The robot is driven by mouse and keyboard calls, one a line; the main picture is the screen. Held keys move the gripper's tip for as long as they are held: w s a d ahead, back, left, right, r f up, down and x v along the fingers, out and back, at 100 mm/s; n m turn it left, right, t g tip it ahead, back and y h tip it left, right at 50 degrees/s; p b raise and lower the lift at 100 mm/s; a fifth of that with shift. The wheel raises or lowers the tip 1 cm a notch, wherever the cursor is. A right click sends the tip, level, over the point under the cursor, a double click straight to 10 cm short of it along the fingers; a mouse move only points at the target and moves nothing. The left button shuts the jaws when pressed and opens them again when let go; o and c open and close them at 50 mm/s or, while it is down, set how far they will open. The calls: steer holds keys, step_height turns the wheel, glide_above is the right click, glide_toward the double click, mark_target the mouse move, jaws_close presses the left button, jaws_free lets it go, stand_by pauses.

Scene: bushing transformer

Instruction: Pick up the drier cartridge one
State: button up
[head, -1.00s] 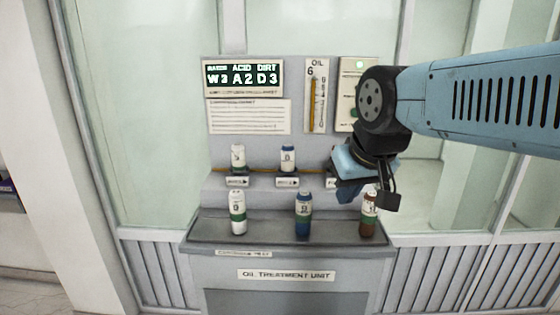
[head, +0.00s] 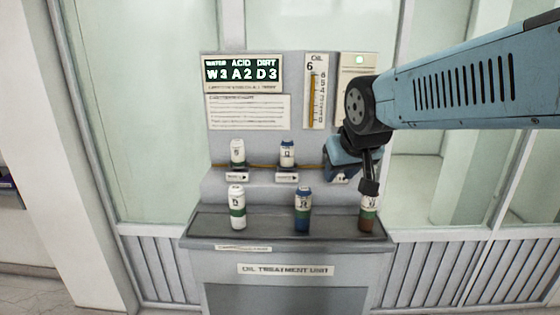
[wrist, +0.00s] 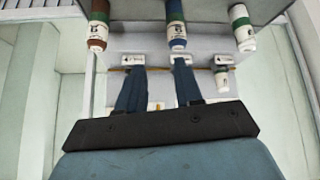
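Cartridges stand upright on the oil treatment unit. In the head view the front row holds a white one with a green band (head: 237,208), a white-and-blue one (head: 303,209) and a white-and-brown one (head: 368,212). My gripper (head: 340,172) is at the rear ledge's right end, above the front row. In the wrist view its blue fingers (wrist: 158,72) are apart, with nothing visibly gripped.
The unit's front tray (head: 270,226) has free gaps between cartridges. Small label plates (head: 237,177) line the ledge. The upright panel with a lit display (head: 242,74) and oil gauge (head: 316,92) stands close behind my gripper.

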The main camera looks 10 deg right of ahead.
steer(key=o, duration=0.8)
steer(key=w+d+f+t, duration=0.1)
steer(key=w, duration=0.4)
steer(key=w+d+f+t, duration=0.1)
steer(key=w+t, duration=0.1)
steer(key=w, duration=0.3)
steer(key=w+d+f+n+t, duration=0.1)
steer(key=w+d, duration=0.1)
steer(key=w, duration=0.4)
steer(key=shift+t, duration=0.3)
steer(key=shift+c, duration=0.2)
steer(key=n+t+y, duration=0.3)
steer(key=t+y, duration=0.2)
steer(key=y, duration=0.2)
glide_toward(291, 153)
steer(key=x, duration=0.9)
steer(key=shift+d, duration=0.1)
steer(key=shift+f+x, duration=0.2)
steer(key=shift+x, duration=1.1)
steer(key=shift+f+x, duration=0.15)
steer(key=shift+x, duration=1.2)
